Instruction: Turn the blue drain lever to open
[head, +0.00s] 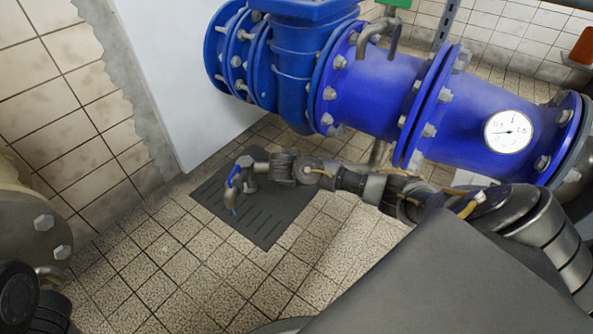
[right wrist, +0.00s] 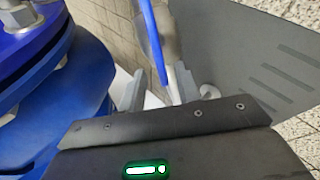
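The blue drain lever (head: 235,175) is a thin blue handle on a small grey tap low over the dark floor grate (head: 260,222). My right arm reaches in from the right, and my right gripper (head: 250,172) is at the tap, close to the lever. In the right wrist view the right gripper (right wrist: 158,88) has its two grey fingers apart. The blue lever (right wrist: 152,40) shows as a bar running down towards the gap between them. I cannot tell whether a finger touches it. My left gripper does not show.
A large blue flanged pipe (head: 375,85) with a round gauge (head: 508,131) runs above and behind my right arm. A white panel (head: 185,70) stands behind the grate. A grey flange (head: 30,225) is at the left edge. The tiled floor (head: 170,260) in front is clear.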

